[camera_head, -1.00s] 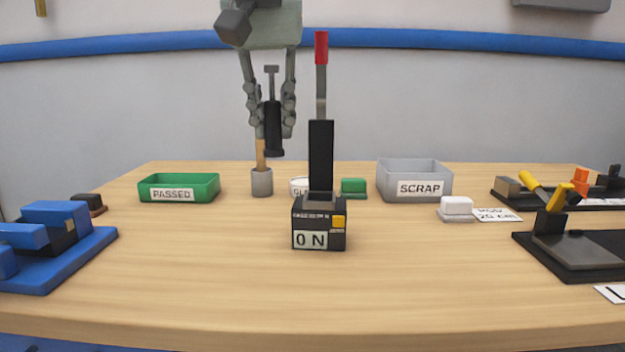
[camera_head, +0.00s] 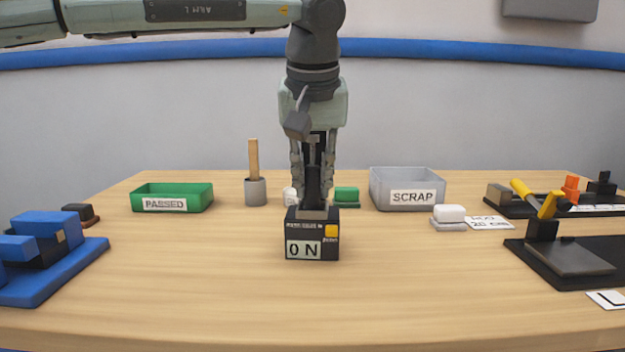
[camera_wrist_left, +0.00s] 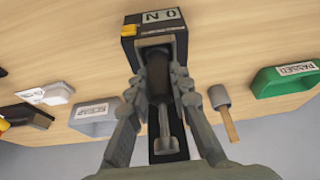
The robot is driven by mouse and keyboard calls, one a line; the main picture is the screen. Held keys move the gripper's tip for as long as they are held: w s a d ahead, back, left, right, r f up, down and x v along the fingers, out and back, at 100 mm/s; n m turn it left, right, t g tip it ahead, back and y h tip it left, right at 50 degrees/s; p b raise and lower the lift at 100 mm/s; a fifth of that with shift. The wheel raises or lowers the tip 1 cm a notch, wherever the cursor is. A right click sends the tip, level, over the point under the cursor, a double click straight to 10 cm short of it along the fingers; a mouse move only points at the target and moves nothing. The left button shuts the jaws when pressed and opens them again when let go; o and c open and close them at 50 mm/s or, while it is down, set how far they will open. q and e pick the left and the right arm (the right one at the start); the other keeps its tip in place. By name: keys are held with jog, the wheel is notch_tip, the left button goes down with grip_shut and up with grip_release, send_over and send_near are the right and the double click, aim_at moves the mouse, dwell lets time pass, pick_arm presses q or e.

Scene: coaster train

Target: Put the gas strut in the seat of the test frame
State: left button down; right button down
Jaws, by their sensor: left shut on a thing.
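The gas strut (camera_wrist_left: 156,80), a black cylinder with a grey rod and cross end, is upright between the fingers of my left gripper (camera_head: 312,197). My left gripper is shut on it, directly above the test frame (camera_head: 333,247). The test frame is a black box with a "0 N" display and a yellow patch. In the left wrist view (camera_wrist_left: 178,42) the strut's lower end is at the grey-edged seat; I cannot tell whether it rests on the bottom. My right gripper is not in view.
A green PASSED bin (camera_head: 185,190) and a grey cup with a wooden stick (camera_head: 256,192) stand left. A grey SCRAP bin (camera_head: 380,190) and a green block (camera_head: 346,196) stand right. Blue (camera_head: 55,285) and black (camera_head: 540,280) fixtures flank the clear front table.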

pick_arm(q)
jog(key=shift+f, duration=0.2)
jog(key=c, duration=1.4)
grip_release()
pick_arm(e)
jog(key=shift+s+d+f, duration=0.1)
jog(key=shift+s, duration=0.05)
pick_arm(q)
jog(key=shift+r, duration=0.15)
jog(key=shift+r, duration=0.3)
jog(key=v, duration=1.1)
jog(key=shift+s+r+p, duration=0.2)
jog(key=shift+s+p, duration=0.05)
jog(key=shift+p, duration=0.2)
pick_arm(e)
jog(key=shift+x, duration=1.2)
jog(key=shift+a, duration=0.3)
